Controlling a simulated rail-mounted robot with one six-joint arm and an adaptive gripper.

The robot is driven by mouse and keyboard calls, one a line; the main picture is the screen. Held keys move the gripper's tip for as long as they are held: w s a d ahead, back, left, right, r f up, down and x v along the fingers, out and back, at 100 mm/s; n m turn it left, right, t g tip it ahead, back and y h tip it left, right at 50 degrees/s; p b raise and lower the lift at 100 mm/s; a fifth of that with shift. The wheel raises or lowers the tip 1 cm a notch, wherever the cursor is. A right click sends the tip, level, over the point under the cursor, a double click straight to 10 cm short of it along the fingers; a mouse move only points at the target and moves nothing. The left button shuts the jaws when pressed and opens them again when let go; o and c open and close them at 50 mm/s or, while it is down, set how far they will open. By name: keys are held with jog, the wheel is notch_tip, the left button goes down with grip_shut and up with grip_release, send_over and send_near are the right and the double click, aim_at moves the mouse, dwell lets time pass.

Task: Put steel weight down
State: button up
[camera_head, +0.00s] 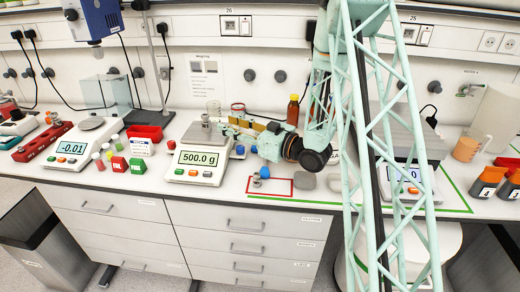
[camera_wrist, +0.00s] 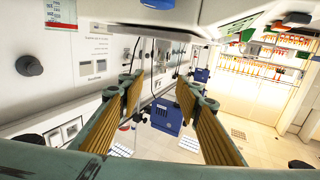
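A small grey metal piece, which looks like the steel weight (camera_head: 205,118), stands on the pan of the middle balance (camera_head: 197,168). The balance display reads 500.0 g. My gripper (camera_head: 228,124) is just right of it at about its height, with its fingers pointing left. In the wrist view my gripper (camera_wrist: 160,95) shows two ribbed tan pads spread apart, with no held object visible between them. I cannot make out the weight in the wrist view, and whether a finger touches it is unclear.
A red-outlined area (camera_head: 270,194) with small metal and blue pieces lies right of the balance. A brown bottle (camera_head: 293,109) stands behind my wrist. Left are a red tray (camera_head: 145,133), small coloured blocks and another balance (camera_head: 78,150) reading -0.01.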

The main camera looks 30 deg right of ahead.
jog(key=shift+w+r, duration=0.1)
jog(key=shift+r, duration=0.05)
jog(key=shift+w+a+r+g+h, duration=0.15)
jog(key=shift+w+r+g+h, duration=0.2)
jog(key=shift+r+h, duration=0.4)
jog(key=s+d+r+m+g+h, duration=0.2)
jog(key=s+d+r+g+h, duration=0.15)
jog(key=s+r+h, duration=0.55)
jog(key=s+r+m+g, duration=0.2)
jog(key=s+r, duration=0.4)
jog(key=s, duration=0.6)
jog(key=s+a+m+g, duration=0.1)
jog(key=s+a, duration=0.3)
jog(key=s, duration=1.2)
jog(key=s+a+r+m+g, duration=0.1)
jog(key=s+a+g, duration=0.3)
jog(key=s, duration=1.3)
jog(key=shift+s+a+y, duration=0.3)
jog(key=shift+a+y, duration=0.15)
jog(key=shift+a, duration=0.35)
